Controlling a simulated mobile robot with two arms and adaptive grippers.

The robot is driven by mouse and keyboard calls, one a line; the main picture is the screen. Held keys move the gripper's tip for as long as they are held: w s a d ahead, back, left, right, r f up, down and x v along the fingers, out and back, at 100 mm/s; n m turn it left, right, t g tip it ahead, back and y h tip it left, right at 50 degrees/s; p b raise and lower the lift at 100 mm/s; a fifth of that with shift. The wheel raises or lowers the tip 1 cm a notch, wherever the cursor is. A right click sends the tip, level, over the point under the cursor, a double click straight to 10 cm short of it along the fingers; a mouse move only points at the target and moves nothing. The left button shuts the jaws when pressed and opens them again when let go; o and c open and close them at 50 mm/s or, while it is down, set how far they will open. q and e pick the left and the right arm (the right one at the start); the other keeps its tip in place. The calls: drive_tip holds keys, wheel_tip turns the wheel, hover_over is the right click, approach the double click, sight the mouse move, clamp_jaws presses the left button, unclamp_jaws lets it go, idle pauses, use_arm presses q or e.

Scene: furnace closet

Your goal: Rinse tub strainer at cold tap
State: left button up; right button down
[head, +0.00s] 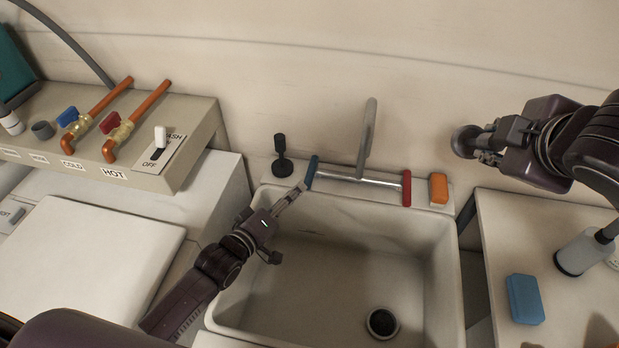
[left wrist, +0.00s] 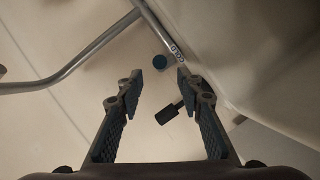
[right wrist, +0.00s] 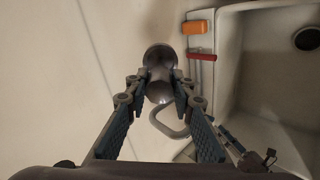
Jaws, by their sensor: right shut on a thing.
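The tub strainer (head: 466,141), a dark grey round cup, is held above and right of the sink. It also shows in the right wrist view (right wrist: 160,62), between the fingertips. My right gripper (head: 484,145) is shut on it. The cold tap's blue handle (head: 312,172) is at the left end of the metal faucet (head: 350,177); the left wrist view shows its blue end (left wrist: 160,62) beside a COLD label. My left gripper (head: 287,222) is open and empty over the sink's left rim, just short of the blue handle. Water is not visible.
The white sink (head: 440,232) is empty, with a dark drain (head: 382,322). A red handle (head: 407,188) and orange sponge (head: 438,188) are at the faucet's right. A black upright object (head: 282,157) stands left. A blue sponge (head: 525,299) lies on the right counter.

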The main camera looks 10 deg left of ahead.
sight(310, 178)
use_arm(q)
drive_tip(key=x, duration=0.9)
drive_tip(key=shift+p, duration=0.35)
clamp_jaws()
